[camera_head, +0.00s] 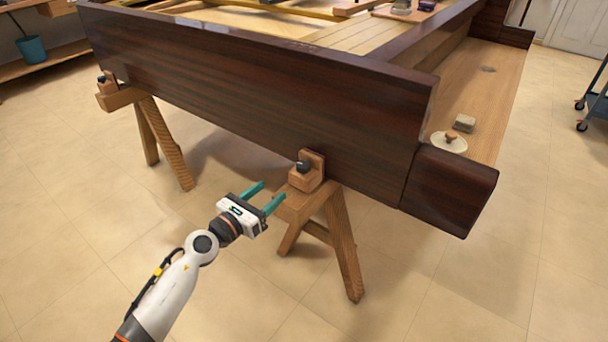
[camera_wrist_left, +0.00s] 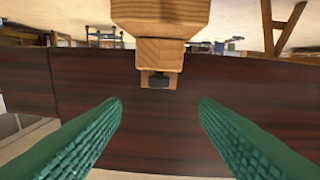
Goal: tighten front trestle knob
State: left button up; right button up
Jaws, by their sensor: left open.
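A black knob (camera_head: 303,166) sits on a wooden block at the end of the near trestle (camera_head: 341,240), against the dark wooden piano case (camera_head: 250,95). The knob shows in the left wrist view (camera_wrist_left: 159,81) just beyond the fingertips, midway between them across the picture. My left gripper (camera_head: 272,190) has teal fingers, spread open and empty, a little to the left of the knob and lower in the head view. The fingers also frame a gap in the left wrist view (camera_wrist_left: 160,101). I see no contact with the knob. My right gripper is out of view.
A second trestle (camera_head: 158,135) with its own dark knob (camera_head: 102,79) supports the case at the left. A round pale lidded item (camera_head: 447,144) and a small block (camera_head: 464,123) lie on the wooden ledge at right. Tiled floor is clear around my left arm.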

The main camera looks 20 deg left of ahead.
aim_at(299, 168)
pick_arm(q)
jog(key=shift+m, duration=0.5)
jog(key=x, duration=0.4)
jog(key=b+x, duration=0.1)
jog(key=x, duration=0.3)
jog(key=shift+w+d+r, duration=0.2)
jog(key=shift+w, duration=0.1)
jog(key=b+x, duration=0.1)
jog(key=x, duration=0.1)
jog(key=shift+w+d, duration=0.15)
jog(key=shift+w, duration=0.2)
jog(key=shift+w+d+r, duration=0.1)
jog(key=shift+w+d, duration=0.05)
jog(key=shift+w, duration=0.15)
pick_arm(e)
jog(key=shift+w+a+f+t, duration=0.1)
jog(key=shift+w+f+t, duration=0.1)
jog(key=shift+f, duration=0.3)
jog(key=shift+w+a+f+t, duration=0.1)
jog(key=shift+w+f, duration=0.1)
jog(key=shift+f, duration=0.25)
pick_arm(q)
jog(key=shift+c, duration=0.3)
